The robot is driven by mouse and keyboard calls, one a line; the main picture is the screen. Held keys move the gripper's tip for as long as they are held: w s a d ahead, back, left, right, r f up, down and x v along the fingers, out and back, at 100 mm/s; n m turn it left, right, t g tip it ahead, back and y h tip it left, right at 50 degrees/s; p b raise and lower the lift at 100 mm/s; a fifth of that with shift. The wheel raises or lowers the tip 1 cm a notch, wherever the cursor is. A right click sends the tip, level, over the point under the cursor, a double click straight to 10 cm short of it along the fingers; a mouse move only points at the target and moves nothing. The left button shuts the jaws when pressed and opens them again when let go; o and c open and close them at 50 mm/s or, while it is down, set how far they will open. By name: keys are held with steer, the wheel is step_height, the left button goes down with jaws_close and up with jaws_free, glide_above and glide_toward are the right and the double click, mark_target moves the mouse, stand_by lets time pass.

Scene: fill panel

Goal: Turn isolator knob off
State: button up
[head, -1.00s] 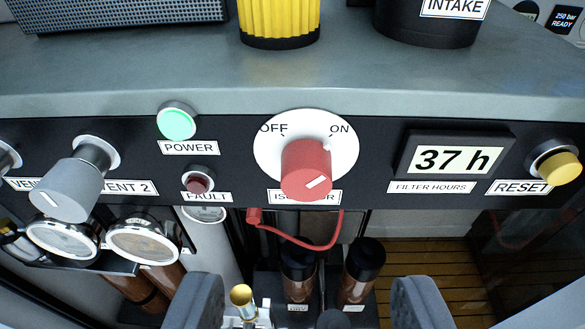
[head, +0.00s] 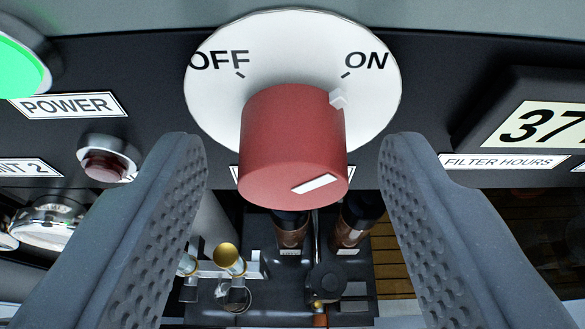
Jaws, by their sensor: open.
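The red isolator knob (head: 292,140) sticks out from a round white dial plate (head: 215,75) marked OFF at upper left and ON at upper right. The small white pointer at the knob's base is on the ON side, near the ON tick. A white bar marks the knob's front face. My gripper (head: 290,165) is open, with one grey padded finger to the left of the knob and one to the right. Clear gaps show between both fingers and the knob. The isolator label below is mostly hidden behind the knob.
A lit green POWER lamp (head: 18,70) and a dark red fault button (head: 106,160) are on the panel to the left. The filter hours display (head: 530,122) is at right. Below the panel are brown canisters (head: 350,232) and a brass-topped fitting (head: 228,258).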

steer(key=shift+c, duration=0.3)
steer(key=c, duration=0.9)
steer(key=shift+a, duration=0.1)
